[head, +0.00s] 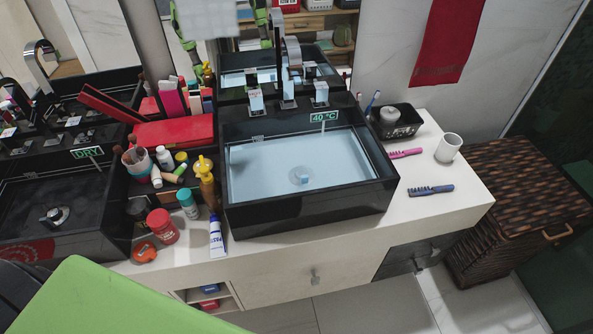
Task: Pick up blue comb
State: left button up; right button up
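A blue comb (430,190) lies flat on the white countertop (345,228), to the right of the water-filled black sink and near the counter's front right edge. Its teeth face the front of the counter. Nothing covers it. Neither of my grippers shows in the head view. A large green part of my own body fills the lower left corner, well apart from the comb.
The black sink (300,215) is at left. A wicker hamper (518,205) stands right of the counter. Bottles crowd the area between sinks.

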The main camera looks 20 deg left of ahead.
aim_at(451, 187)
jog(key=l+u, duration=0.5)
jog(key=l, duration=0.6)
jog(key=l+u, duration=0.45)
jog(key=l, duration=0.65)
jog(key=k, duration=0.05)
